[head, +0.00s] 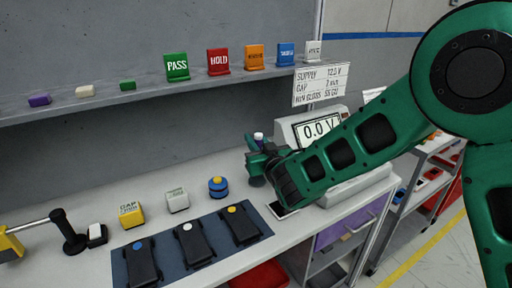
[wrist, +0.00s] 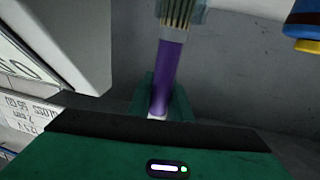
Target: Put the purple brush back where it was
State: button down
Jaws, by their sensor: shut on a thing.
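The purple brush (wrist: 168,75) is held between my gripper's fingers in the wrist view. Its purple handle runs up the picture to a grey collar and pale bristles at the top edge; a white end shows near the fingers. In the head view my gripper (head: 259,163) is above the bench, left of the display unit. A small white-and-purple end of the brush (head: 259,139) sticks up above the fingers. Much of the brush is hidden there by my gripper. I cannot tell whether its lower end touches the bench.
A display unit reading 0.0 V (head: 318,128) stands right of my gripper. A blue-and-yellow round thing (head: 217,187), a white block (head: 177,201) and a yellow block (head: 131,214) stand to the left. A dark blue mat (head: 170,251) holds three black devices. A shelf (head: 105,105) runs behind.

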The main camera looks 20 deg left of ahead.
notch_tip(320, 180, down, 3)
jog(key=shift+a+r, duration=0.1)
jog(key=shift+a, duration=0.05)
jog(key=c, duration=1.6)
grip_release()
jog(key=shift+s, duration=0.1)
jog(key=shift+c, duration=0.2)
jog(key=v, duration=1.1)
jog(key=shift+s+d+r, duration=0.2)
jog(key=shift+s+d, duration=0.05)
jog(key=shift+s, duration=0.05)
